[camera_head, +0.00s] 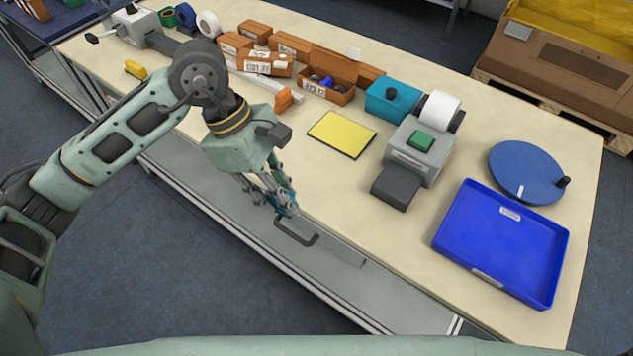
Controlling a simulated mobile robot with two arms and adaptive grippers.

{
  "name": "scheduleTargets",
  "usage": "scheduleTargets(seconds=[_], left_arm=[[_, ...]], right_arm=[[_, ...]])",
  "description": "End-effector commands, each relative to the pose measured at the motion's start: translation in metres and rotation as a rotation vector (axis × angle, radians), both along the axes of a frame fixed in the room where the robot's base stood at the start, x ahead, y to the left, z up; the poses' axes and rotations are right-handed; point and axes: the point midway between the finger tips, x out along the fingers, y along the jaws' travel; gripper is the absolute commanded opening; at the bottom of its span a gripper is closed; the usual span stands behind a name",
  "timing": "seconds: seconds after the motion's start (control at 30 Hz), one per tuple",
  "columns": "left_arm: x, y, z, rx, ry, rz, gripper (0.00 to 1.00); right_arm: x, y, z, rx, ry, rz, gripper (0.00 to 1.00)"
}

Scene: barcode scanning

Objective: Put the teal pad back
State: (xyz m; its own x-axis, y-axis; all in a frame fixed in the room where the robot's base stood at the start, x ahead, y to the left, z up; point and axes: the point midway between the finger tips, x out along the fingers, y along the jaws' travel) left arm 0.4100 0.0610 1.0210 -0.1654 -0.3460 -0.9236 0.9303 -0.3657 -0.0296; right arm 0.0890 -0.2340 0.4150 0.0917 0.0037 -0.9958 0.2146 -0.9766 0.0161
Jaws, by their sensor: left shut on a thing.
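My left gripper (277,200) reaches in from the left and points down at the table's front edge, just above a black handle. It is shut on a thin teal thing (291,210), of which only a small sliver shows at the fingertips. This looks like the teal pad; the fingers hide most of it. A yellow pad (342,134) with a dark edge lies flat on the table, behind and right of the gripper. My right gripper is not in view.
The black handle (297,238) sits at the table's front. A grey label printer (417,147), teal box (393,100), blue turntable (526,172) and empty blue tray (447,243) stand to the right. Several brown cartons (264,62) stand at the back. Bare tabletop (335,193) lies around the yellow pad.

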Motion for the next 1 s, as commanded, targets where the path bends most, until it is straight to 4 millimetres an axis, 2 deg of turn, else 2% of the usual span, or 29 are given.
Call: scheduleTargets(seconds=[0.03,0.2,0.4,0.57,0.8,1.0], left_arm=[[0.0,-0.01,-0.001,-0.007,0.0,0.087,0.0],[0.007,-0.03,0.004,-0.004,0.0,0.385,0.0],[0.013,-0.04,0.008,0.001,0.001,0.583,0.0],[0.027,-0.044,0.003,0.002,0.007,0.627,0.0],[0.077,-0.052,-0.026,0.005,0.008,0.627,0.0],[0.112,-0.058,-0.049,0.004,0.006,0.625,0.0]], right_arm=[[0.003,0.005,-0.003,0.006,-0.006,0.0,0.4],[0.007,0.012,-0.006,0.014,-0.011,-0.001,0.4],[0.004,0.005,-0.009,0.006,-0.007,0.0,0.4],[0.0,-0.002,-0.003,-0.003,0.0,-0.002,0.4],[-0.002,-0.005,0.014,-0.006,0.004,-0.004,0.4],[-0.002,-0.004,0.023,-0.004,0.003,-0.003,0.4]])
